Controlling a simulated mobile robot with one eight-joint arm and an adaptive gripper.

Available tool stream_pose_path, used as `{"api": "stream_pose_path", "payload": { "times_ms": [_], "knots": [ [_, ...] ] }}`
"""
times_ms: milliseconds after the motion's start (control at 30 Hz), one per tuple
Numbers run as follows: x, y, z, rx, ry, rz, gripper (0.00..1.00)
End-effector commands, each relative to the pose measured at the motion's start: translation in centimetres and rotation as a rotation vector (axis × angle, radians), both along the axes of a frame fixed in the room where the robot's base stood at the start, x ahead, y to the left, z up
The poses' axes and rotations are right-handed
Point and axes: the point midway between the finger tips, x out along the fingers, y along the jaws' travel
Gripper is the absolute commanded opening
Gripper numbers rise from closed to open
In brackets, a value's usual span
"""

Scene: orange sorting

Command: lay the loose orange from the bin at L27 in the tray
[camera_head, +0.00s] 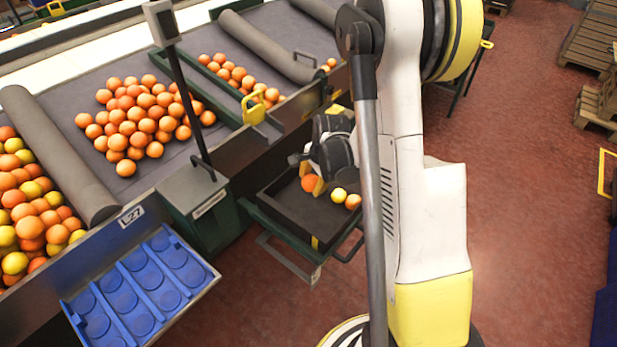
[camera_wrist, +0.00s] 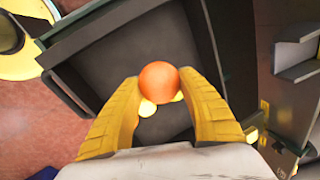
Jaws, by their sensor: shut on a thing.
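My gripper (camera_head: 312,185) is over the dark bin (camera_head: 278,201), its yellow fingers shut on an orange (camera_head: 310,183). In the wrist view the held orange (camera_wrist: 159,82) sits between the two fingertips (camera_wrist: 160,88). A yellow fruit (camera_head: 338,195) and another orange fruit (camera_head: 353,201) lie in the bin to the right of my gripper. Whether the held orange still touches the bin floor, I cannot tell. The blue tray (camera_head: 212,278) with round hollows stands at lower left, below the L27 label (camera_head: 131,217); its visible hollows look empty.
A grey-green post box (camera_head: 190,205) with an upright pole stands between the blue tray and the bin. Conveyor lanes with many oranges (camera_head: 140,115) lie behind, separated by rollers (camera_head: 60,150). A yellow-handled part (camera_head: 254,108) sits on the lane edge.

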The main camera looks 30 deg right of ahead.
Motion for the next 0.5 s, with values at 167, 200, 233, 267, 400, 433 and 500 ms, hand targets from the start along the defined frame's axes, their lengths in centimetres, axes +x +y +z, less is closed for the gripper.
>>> {"api": "stream_pose_path", "payload": {
  "times_ms": [167,200,233,267,400,433,500],
  "knots": [
    [0.0,0.0,-2.4,0.001,0.000,0.001,0.14],
    [0.0,0.0,-2.8,0.001,0.000,0.001,0.14],
    [0.0,0.0,-3.2,0.001,0.000,0.001,0.14],
    [0.0,0.0,-3.5,0.000,0.000,0.002,0.14],
    [0.0,0.0,-5.0,0.000,0.000,0.002,0.14],
    [0.0,0.0,-5.4,0.000,0.000,0.002,0.14],
    [0.0,0.0,-6.1,0.000,0.000,0.002,0.14]
  ]
}}
